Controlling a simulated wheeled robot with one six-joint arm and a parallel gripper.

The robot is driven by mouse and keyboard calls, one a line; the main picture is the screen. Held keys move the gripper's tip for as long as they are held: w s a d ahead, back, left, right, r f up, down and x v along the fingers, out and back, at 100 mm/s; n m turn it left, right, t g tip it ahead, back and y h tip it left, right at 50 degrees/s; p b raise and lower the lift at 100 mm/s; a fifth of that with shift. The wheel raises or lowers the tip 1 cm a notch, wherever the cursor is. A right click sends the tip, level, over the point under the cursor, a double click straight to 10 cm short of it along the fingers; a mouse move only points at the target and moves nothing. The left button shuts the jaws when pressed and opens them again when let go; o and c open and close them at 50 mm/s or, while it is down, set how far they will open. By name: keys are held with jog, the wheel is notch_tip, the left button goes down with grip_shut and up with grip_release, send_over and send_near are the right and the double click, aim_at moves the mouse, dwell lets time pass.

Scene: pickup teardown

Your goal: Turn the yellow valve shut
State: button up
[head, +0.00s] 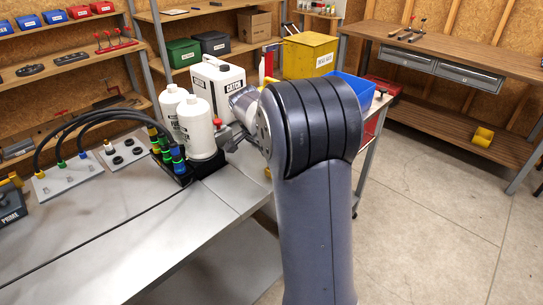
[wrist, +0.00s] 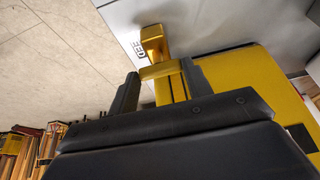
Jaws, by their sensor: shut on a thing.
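The yellow valve handle (wrist: 153,42) shows in the wrist view as a narrow yellow bar in front of a grey surface with dark lettering, partly hidden and upside down. My gripper (wrist: 162,82) has its two dark fingers on either side of the bar's near part and is shut on it. In the head view my gripper's wrist (head: 240,110) reaches behind the white bottles' right side. The fingertips and the valve cannot be made out clearly there.
A large yellow panel (wrist: 240,75) lies close to the right finger in the wrist view. White bottles (head: 200,128), a white canister (head: 225,88) and a black hose block (head: 172,160) crowd the bench (head: 110,240) left of my arm. Open floor (head: 430,220) lies right.

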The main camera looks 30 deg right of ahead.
jog(key=shift+o, duration=0.2)
dwell(0.3)
jog(key=o, duration=1)
jog(key=shift+c, duration=0.2)
jog(key=shift+r, duration=0.1)
jog(key=v, duration=1)
jog(key=shift+a+r, duration=0.2)
jog(key=shift+r, duration=0.1)
jog(key=x, duration=1.1)
